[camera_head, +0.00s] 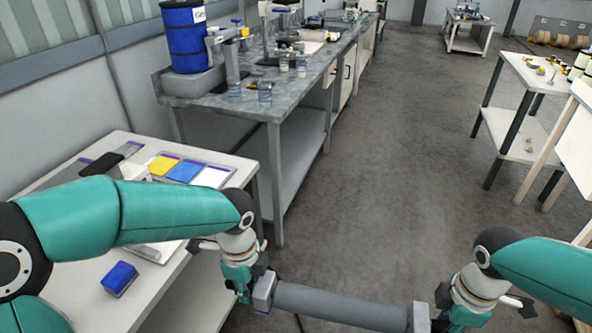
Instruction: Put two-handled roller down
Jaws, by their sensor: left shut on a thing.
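The two-handled roller (340,305) is a grey cylinder with a lighter block at each end, held roughly level in front of me at the bottom of the head view. My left gripper (258,290) is at its left end and shut on the handle there. My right gripper (442,311) is at the roller's right end block, partly hidden by its own wrist. I cannot tell how its fingers stand. Bare floor shows behind the roller, and its lower side is near the picture's bottom edge.
A white table (75,279) stands at the left with a blue block (119,279) and yellow, blue and white sheets. Behind it is a long grey bench (290,108) with a blue drum (186,38). White tables (535,77) stand at the right. The floor (385,150) between is clear.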

